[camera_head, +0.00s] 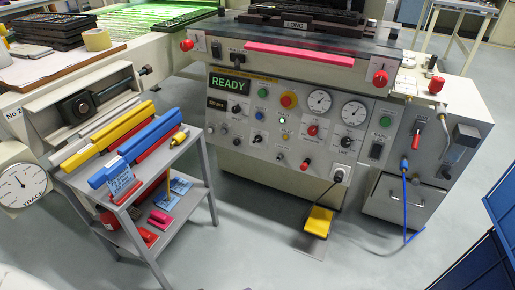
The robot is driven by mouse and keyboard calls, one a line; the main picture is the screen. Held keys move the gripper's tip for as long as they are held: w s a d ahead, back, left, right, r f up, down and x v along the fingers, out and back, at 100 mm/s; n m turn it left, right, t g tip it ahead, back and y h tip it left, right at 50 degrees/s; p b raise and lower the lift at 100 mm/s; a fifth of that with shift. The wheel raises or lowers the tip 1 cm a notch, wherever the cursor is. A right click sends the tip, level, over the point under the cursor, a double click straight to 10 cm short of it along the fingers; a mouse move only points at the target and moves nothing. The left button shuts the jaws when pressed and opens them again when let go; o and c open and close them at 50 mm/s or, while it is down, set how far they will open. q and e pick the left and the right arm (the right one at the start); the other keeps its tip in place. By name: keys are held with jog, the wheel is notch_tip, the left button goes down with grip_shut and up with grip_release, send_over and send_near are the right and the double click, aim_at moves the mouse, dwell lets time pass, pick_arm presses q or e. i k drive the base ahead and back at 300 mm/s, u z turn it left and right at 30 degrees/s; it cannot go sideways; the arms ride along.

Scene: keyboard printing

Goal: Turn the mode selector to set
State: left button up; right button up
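A grey machine control panel (266,138) fills the middle of the view, with a green READY display (229,85) at its upper left. A black knob (237,108) sits just below the display. Another black knob (345,142) sits at the panel's right, under two round gauges (319,101). Most labels are too small to read, so I cannot tell which knob is the mode selector or where it points. Neither of my grippers is in view.
A grey cart (207,182) holding blue and yellow bars stands left of the panel. A yellow pedal (318,220) lies on the floor in front. A blue hose (405,205) hangs at the right. The grey floor between cart and pedal is clear.

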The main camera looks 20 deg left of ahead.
aim_at(258, 138)
jog(key=u, duration=0.45)
jog(key=k, duration=1.1)
jog(key=u, duration=1.45)
jog(key=i, duration=1.4)
jog(key=z, duration=0.6)
jog(key=i, duration=0.65)
jog(key=u, duration=0.05)
